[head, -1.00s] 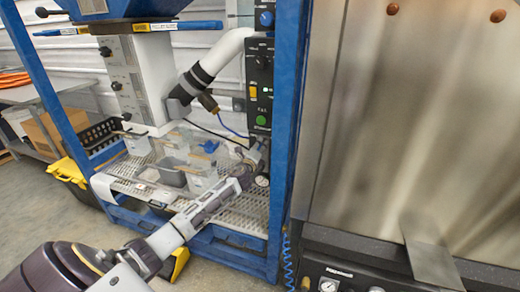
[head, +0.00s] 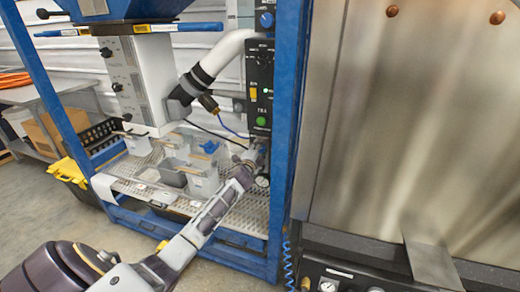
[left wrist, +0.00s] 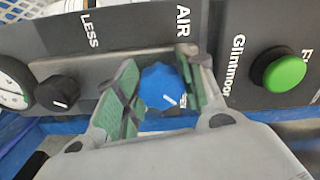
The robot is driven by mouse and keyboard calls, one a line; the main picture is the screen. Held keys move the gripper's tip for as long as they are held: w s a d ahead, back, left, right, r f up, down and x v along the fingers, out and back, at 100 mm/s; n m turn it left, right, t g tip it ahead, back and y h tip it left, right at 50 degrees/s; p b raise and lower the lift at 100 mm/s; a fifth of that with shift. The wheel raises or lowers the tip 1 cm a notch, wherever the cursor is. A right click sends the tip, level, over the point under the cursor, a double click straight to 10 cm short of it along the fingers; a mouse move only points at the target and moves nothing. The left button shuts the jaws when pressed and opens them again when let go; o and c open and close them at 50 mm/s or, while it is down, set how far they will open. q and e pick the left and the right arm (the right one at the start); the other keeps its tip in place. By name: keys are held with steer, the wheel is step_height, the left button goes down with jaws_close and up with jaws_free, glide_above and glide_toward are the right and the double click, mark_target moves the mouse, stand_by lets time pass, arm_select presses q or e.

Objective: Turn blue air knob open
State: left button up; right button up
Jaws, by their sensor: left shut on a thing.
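The blue air knob (left wrist: 160,87) sits on a dark panel under the word AIR in the left wrist view. A short white mark on its face points toward the lower right. My left gripper (left wrist: 158,88) has its two green-padded fingers on either side of the knob and is shut on it. In the head view my left gripper (head: 250,163) reaches the lower end of the control panel on the blue frame and largely hides the knob there. My right gripper is not in view.
A green button (left wrist: 278,69) is right of the knob, and a black knob (left wrist: 57,93) and gauge (left wrist: 14,84) are left. A blue frame post (head: 287,120) stands just right of the gripper. Grey bins (head: 203,181) sit on the perforated shelf.

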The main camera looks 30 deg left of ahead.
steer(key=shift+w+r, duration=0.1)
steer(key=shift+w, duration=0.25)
arm_select(q)
steer(key=o, duration=1)
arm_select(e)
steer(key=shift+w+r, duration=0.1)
arm_select(q)
steer(key=shift+s, duration=0.1)
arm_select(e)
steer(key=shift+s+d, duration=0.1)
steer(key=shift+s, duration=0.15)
arm_select(q)
steer(key=shift+s, duration=0.1)
steer(key=shift+v, duration=5.8)
steer(key=shift+d, duration=0.1)
